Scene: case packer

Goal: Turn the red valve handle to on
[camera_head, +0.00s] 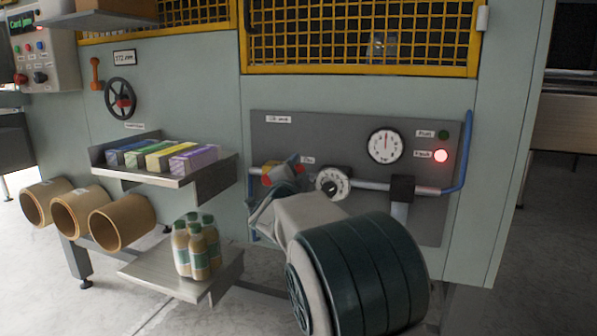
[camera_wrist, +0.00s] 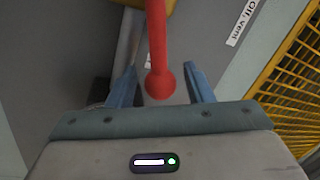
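The red valve handle shows in the wrist view (camera_wrist: 158,45) as a bar with a rounded end, running up out of the top of the picture. My gripper (camera_wrist: 160,68) is open, with one blue finger on each side of the rounded end and a visible gap on both sides. In the head view my gripper (camera_head: 271,181) is at the left part of the grey valve panel and covers most of the valve. Small red parts of the handle (camera_head: 299,168) show beside the fingers. The handle's exact angle is hidden there.
A shelf (camera_head: 205,181) of cartons and a lower shelf (camera_head: 150,275) with bottles jut out to the left.

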